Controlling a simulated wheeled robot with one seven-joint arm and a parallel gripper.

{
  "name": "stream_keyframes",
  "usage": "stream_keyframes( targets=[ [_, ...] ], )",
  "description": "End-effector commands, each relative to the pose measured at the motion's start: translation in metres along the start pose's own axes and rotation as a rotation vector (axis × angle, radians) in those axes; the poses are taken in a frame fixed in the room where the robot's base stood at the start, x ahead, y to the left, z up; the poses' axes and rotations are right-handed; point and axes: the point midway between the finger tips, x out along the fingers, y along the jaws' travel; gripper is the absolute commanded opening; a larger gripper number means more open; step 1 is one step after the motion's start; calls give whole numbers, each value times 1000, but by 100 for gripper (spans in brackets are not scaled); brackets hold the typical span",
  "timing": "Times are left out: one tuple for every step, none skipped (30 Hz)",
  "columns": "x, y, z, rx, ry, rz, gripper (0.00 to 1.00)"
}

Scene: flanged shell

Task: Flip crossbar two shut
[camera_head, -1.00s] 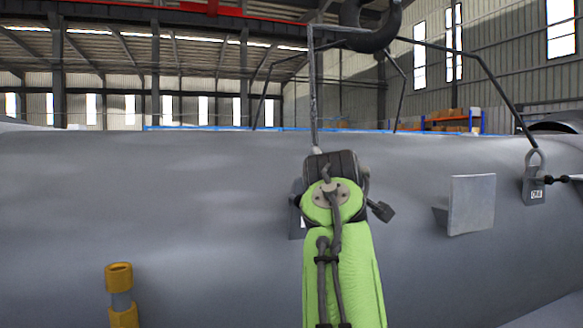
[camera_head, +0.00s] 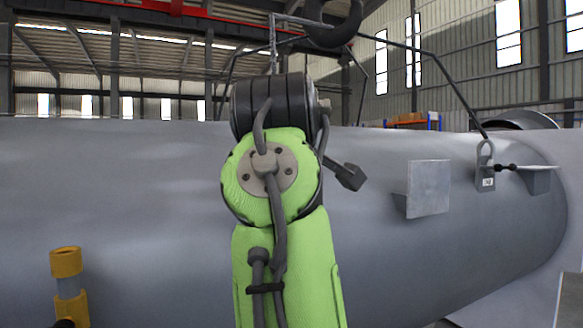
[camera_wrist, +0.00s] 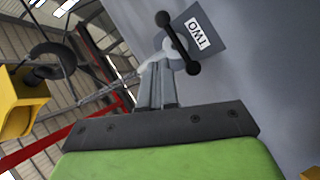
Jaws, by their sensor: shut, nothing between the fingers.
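Crossbar two (camera_wrist: 178,43) is a dark bar with round black knobs at its ends. It lies slanted in the wrist view, in front of a grey plate (camera_wrist: 219,48) with a "TWO" label (camera_wrist: 199,33). A pale shackle-like fitting (camera_wrist: 148,76) is beside it, partly behind the fingers. My gripper (camera_wrist: 163,74) is shut and empty, its fingertips close below the bar's middle. I cannot tell if they touch it. In the head view my arm hides the gripper and crossbar two.
The big grey shell (camera_head: 130,190) fills the head view's middle. A bare plate (camera_head: 428,189) sticks out to the right, then a labelled lug with a shackle (camera_head: 486,178) and another dark crossbar (camera_head: 507,167). A yellow fitting (camera_head: 67,262) stands left. A hook (camera_head: 334,28) and sling rods hang above.

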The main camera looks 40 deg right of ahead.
Motion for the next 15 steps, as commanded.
stream_keyframes(
  targets=[
    [-10, 0, 0, 0, 2, 4, 0],
    [-16, 0, 0, 0, 2, 4, 0],
    [-22, 1, 0, 1, 2, 2, 0],
    [-26, 1, 0, 1, 1, 3, 0],
    [-30, 1, 0, 1, 1, 2, 0],
    [-33, 1, 0, 0, 1, 2, 0],
    [-35, 1, 0, 0, 0, 1, 0],
    [-36, 1, 0, 0, 0, 0, 0],
    [-37, 1, 0, 0, -1, 0, 0],
    [-37, 1, 0, 0, -1, 0, 0],
    [-38, 1, 0, 0, -1, 0, 0],
    [-37, 1, 0, 0, -1, 0, 0],
    [-37, 2, 0, 0, -1, 0, 0],
    [-37, 2, 0, 0, -1, 0, 0],
    [-37, 2, 0, 0, -1, 0, 0]
  ],
)
